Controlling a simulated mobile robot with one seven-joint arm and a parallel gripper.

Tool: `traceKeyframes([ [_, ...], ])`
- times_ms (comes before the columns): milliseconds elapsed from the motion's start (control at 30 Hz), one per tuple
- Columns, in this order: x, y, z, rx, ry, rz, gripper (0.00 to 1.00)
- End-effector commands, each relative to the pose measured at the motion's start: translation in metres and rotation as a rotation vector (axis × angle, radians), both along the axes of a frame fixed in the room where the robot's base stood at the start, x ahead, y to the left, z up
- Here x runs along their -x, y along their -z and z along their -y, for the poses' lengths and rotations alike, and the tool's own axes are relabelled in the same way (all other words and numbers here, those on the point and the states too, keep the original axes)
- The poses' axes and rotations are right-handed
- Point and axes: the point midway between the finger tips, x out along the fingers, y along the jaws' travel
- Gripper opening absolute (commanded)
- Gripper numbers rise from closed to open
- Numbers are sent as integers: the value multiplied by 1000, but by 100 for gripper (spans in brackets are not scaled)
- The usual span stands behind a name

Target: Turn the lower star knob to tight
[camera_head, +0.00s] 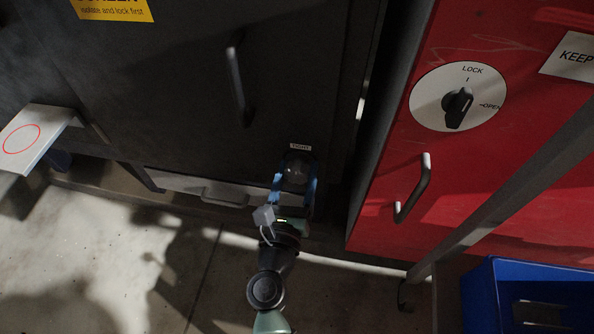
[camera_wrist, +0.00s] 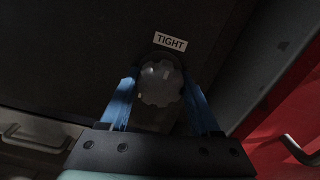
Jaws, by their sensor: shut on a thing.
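The lower star knob (camera_wrist: 160,84) is a dark grey lobed knob on the dark cabinet front, under a white label (camera_wrist: 170,42) reading TIGHT. In the head view the knob (camera_head: 296,172) sits low on the cabinet near its right edge, with the label (camera_head: 300,146) just above. My gripper (camera_head: 295,182) has blue fingers, one on each side of the knob. In the wrist view my gripper (camera_wrist: 162,92) is shut on the knob from left and right. Any turn mark on the knob is too dark to make out.
A dark bar handle (camera_head: 239,85) is above left on the cabinet. A drawer with a handle (camera_head: 225,194) lies low at left. At right stands a red cabinet (camera_head: 385,205) with a rotary switch (camera_head: 458,98) and a handle (camera_head: 414,188). A blue bin (camera_head: 490,290) is bottom right.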

Motion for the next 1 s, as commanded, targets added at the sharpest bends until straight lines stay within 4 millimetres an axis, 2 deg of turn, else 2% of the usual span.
traceKeyframes([
  [133, 0, 0, 0, -6, -1, 0, 8],
  [167, 0, 0, 0, -7, -1, 0, 69],
  [300, 0, 0, 0, -4, -1, 1, 94],
  [667, 3, 0, -1, -1, 0, -1, 94],
  [867, 29, 0, -6, -3, 0, -3, 94],
  [1000, 57, 1, -12, -3, -2, -4, 94],
])
